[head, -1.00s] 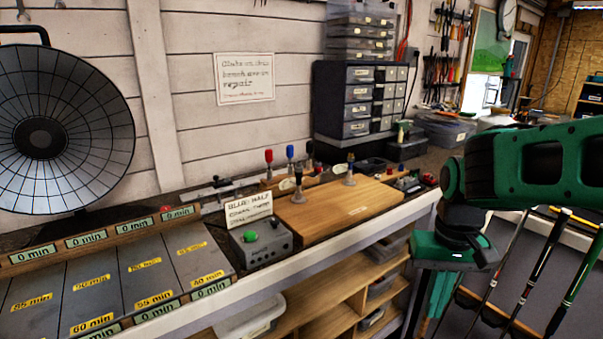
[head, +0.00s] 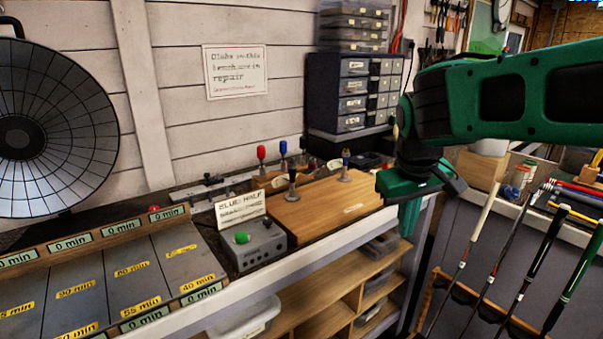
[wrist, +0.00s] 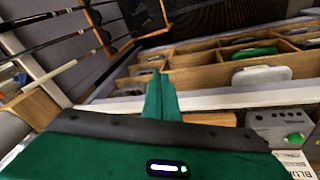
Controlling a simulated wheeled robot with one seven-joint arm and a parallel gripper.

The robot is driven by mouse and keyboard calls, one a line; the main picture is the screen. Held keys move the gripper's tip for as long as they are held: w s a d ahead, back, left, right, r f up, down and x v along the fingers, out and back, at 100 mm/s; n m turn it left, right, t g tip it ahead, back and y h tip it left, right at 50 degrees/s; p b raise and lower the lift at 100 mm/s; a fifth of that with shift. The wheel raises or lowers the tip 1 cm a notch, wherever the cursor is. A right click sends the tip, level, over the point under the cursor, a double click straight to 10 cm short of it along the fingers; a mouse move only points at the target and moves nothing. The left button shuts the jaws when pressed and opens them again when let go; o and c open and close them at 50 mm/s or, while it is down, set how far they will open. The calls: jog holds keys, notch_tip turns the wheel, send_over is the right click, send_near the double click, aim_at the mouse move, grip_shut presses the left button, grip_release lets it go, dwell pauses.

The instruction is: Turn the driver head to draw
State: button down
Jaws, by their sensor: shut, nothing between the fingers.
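My gripper (head: 409,218) hangs with its green fingers pointing down, off the right end of a wooden board (head: 335,205) on the bench. In the wrist view the gripper (wrist: 157,92) is shut, with its fingers together and nothing between them. I cannot make out a driver head for certain in either view. Part of the bench behind my gripper is hidden by my arm.
A grey box with a green button (head: 258,243) and a handwritten card (head: 240,208) stand left of the board. Red and blue handles (head: 283,150) stand behind it. Golf clubs (head: 480,245) lean in a rack at right. Wooden shelves (head: 330,292) lie under the bench.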

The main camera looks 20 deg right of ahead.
jog(key=w+a+r+n+t, duration=0.2)
jog(key=w+a+r+n, duration=0.3)
jog(key=w+a, duration=0.4)
jog(key=w+a+r+n+t, duration=0.25)
jog(key=w+a+r, duration=0.4)
jog(key=a, duration=0.45)
send_near(301, 179)
notch_tip(301, 179, down, 4)
jog(key=w, duration=0.2)
jog(key=shift+w+d+f, duration=0.15)
jog(key=shift+w+d, duration=0.3)
jog(key=shift+d, duration=0.25)
jog(key=shift+y, duration=0.3)
